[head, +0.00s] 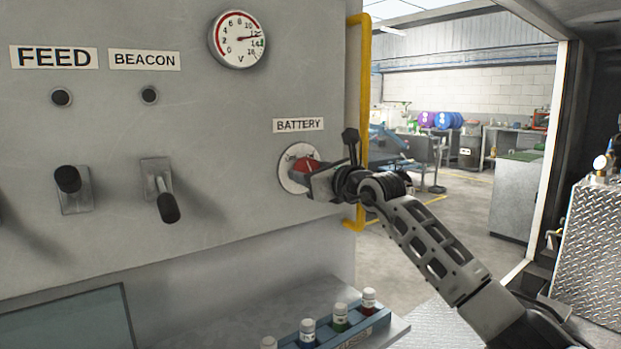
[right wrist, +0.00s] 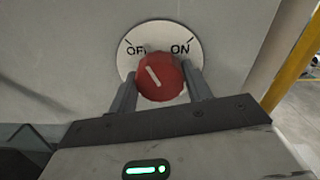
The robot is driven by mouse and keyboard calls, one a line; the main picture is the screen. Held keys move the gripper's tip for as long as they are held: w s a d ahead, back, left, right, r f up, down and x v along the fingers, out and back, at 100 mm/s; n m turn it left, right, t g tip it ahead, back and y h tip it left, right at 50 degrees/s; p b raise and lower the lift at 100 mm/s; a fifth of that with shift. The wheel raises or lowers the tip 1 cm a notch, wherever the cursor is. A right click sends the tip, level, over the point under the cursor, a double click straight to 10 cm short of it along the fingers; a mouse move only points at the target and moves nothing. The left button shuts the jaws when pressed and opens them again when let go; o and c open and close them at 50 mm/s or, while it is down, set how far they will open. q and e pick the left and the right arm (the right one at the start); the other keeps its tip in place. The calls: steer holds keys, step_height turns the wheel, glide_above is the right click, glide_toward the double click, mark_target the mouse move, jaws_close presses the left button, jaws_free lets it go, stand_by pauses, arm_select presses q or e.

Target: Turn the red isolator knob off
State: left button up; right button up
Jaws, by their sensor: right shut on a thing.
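The red isolator knob (head: 306,165) sits on a round white plate (head: 290,181) under the BATTERY label (head: 298,125) on the grey panel. In the right wrist view the knob (right wrist: 160,76) has a white line that slants up and left, toward the OFF side. The plate (right wrist: 127,62) reads OFF at upper left, partly hidden by the knob, and ON at upper right. My right gripper (head: 309,178) is shut on the knob, with one finger on each side of it. My left gripper is not in view.
FEED (head: 69,179) and BEACON (head: 162,190) levers stick out of the panel at left. A round gauge (head: 238,39) is above. A yellow pipe (head: 358,110) runs along the panel's right edge. A rack with several small bottles (head: 340,317) stands below. The doorway at right is open.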

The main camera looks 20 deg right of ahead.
steer(key=shift+f+n+b, duration=0.1)
steer(key=shift+n+b, duration=0.35)
steer(key=shift+n, duration=0.65)
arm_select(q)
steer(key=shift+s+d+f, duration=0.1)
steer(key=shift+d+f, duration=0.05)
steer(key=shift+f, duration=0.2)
arm_select(e)
steer(key=shift+n, duration=0.7)
arm_select(q)
steer(key=shift+b, duration=0.3)
arm_select(e)
steer(key=o, duration=1)
